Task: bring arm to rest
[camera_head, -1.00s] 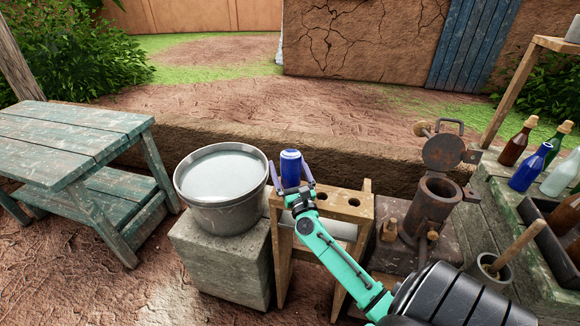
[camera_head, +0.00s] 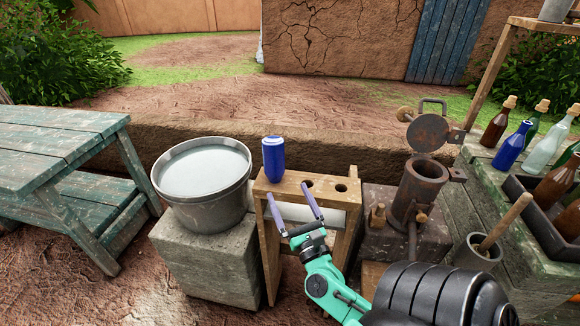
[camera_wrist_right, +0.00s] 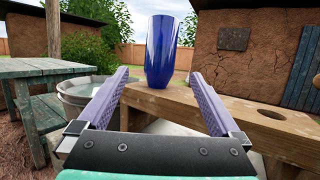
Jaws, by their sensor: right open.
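My right gripper (camera_head: 293,207) is open and empty, with its two purple fingers apart in front of the wooden stand. A blue bottle-shaped piece (camera_head: 273,160) stands upright at the left end of the stand's top, apart from the fingers. In the right wrist view the blue piece (camera_wrist_right: 162,52) stands beyond the open right gripper (camera_wrist_right: 158,92), between the lines of its fingers. The wooden stand (camera_head: 326,197) has two open holes to the right of the blue piece. My left gripper does not show.
A metal tub of pale liquid (camera_head: 246,198) sits on a stone block (camera_head: 205,262) left of the stand. A rusty press (camera_head: 415,190) is to the right. Several bottles (camera_head: 510,146) stand on the right bench. A green table (camera_head: 60,150) is at the left.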

